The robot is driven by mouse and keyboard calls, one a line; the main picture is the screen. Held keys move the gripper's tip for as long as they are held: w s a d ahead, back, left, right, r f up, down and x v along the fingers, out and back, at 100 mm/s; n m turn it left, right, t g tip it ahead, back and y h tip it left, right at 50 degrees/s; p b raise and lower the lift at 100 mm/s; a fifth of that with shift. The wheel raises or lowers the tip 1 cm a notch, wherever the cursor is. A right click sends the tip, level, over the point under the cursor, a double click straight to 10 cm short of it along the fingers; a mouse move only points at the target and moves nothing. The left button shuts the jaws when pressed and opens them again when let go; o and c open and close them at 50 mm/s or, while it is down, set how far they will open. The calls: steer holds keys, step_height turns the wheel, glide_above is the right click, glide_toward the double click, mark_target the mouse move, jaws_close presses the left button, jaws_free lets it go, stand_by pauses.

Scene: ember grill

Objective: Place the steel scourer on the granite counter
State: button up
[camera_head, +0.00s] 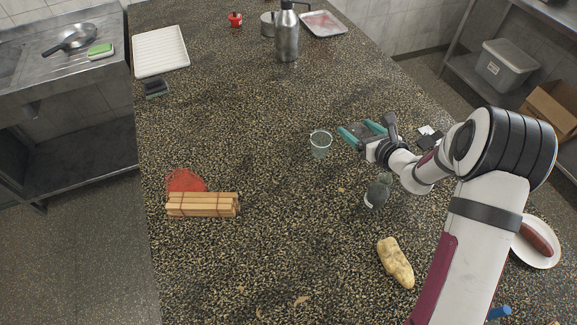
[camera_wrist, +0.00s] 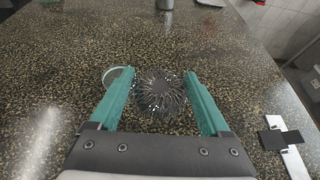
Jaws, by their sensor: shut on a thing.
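The steel scourer (camera_wrist: 160,92) is a round, dark ball of curled metal wire. In the wrist view it sits between the two teal fingers of my gripper (camera_wrist: 160,98), which is shut on it. In the head view my gripper (camera_head: 362,132) is over the right half of the speckled granite counter (camera_head: 255,125), and the scourer is hard to make out there. I cannot tell whether the scourer touches the counter.
A clear glass (camera_head: 320,145) stands just left of my gripper. A grey rounded object (camera_head: 378,190) and a potato-like item (camera_head: 395,262) lie nearer. Bundled wooden sticks (camera_head: 202,205) and red netting (camera_head: 186,181) lie left. A steel flask (camera_head: 287,40) stands farther back. The counter's middle is clear.

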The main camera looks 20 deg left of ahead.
steer(key=s+a+n+g+y, duration=0.2)
steer(key=a, duration=1.2)
steer(key=n+g+y, duration=0.1)
steer(key=n+g, duration=0.1)
steer(key=n, duration=0.1)
glide_above(206, 156)
steer(key=f, duration=0.6)
steer(key=shift+d, duration=0.25)
steer(key=f, duration=0.4)
steer(key=shift+a+g, duration=0.3)
steer(key=shift+f, duration=0.1)
steer(key=shift+f, duration=0.1)
